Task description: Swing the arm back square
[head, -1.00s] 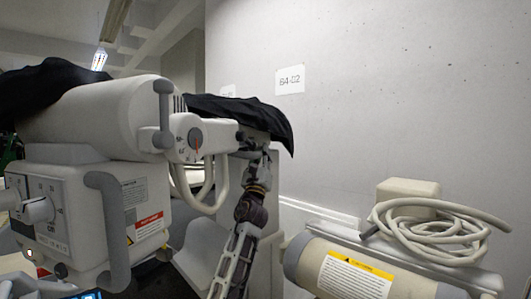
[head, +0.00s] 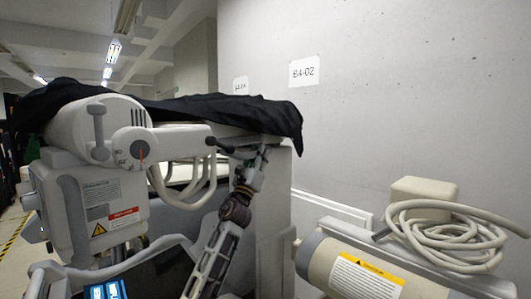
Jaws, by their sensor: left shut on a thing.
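A white machine arm (head: 183,139) reaches across the left half of the view. At its left end is a rounded head (head: 75,130) with a grey grip, a dial with a red mark (head: 139,152) and a lower box (head: 105,205) with warning labels. A dark handle (head: 222,146) sticks out near the arm's right end. My left gripper (head: 262,156) is at this handle, shut on it as far as I can see; the fingertips are small and partly hidden. My right gripper is out of view.
A black cover (head: 200,106) drapes over the machine. At right, a cream cylinder (head: 350,270) and a coiled grey hose (head: 445,230) lie on a cart near the wall (head: 400,110). A floor aisle (head: 15,245) shows at far left.

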